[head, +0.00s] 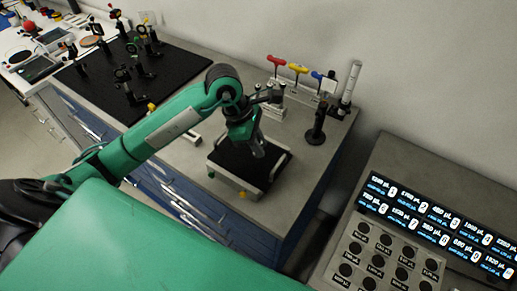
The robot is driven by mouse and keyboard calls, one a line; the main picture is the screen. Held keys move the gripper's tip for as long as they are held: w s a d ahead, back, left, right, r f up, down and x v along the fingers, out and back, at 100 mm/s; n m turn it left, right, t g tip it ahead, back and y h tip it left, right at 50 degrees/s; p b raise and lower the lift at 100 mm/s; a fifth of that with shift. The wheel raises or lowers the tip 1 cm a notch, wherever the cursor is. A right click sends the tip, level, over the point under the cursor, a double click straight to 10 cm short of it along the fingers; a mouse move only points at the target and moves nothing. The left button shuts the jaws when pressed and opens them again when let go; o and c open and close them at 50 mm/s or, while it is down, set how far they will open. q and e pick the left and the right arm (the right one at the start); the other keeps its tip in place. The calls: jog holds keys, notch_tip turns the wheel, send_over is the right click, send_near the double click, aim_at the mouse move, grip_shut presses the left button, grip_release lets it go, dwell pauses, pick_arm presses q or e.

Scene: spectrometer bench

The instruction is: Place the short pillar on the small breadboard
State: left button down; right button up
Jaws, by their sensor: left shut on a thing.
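My left gripper (257,147) reaches in from the left and points down over the small breadboard (231,161), a black plate with a pale rim on the grey bench. It is shut on a small greyish piece, which I take to be the short pillar; the fingers and arm hide most of it. I cannot tell whether the piece touches the plate. My right gripper is not in view.
A large black breadboard (103,84) with several optic mounts lies at the left. A rack with coloured-handled tools (298,68) and a dark post on a round base (316,129) stand behind and right. A lit display panel (440,222) is at the right.

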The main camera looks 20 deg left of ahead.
pick_arm(q)
notch_tip(320, 180, down, 3)
jog(key=shift+p, duration=0.4)
jog(key=shift+f, duration=0.2)
jog(key=shift+f, duration=0.1)
jog(key=c, duration=1.3)
grip_release()
